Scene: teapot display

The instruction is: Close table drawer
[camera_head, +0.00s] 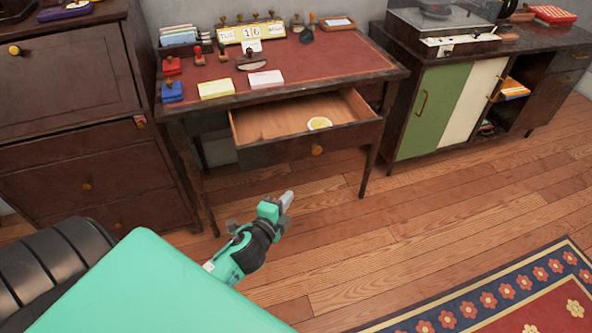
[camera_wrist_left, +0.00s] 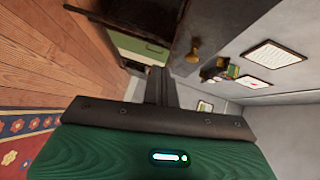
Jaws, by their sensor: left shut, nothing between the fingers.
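The table drawer (camera_head: 310,148) is pulled out from the dark wooden table (camera_head: 385,75) in the head view. My right gripper is in neither view.
A dark chest of drawers (camera_head: 85,185) stands left of the table. A cabinet with a green door (camera_head: 430,110) stands to the right. Stamps, a calendar (camera_head: 250,33) and note pads crowd the tabletop. The wooden floor (camera_head: 370,235) in front is clear up to a patterned rug (camera_head: 500,300).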

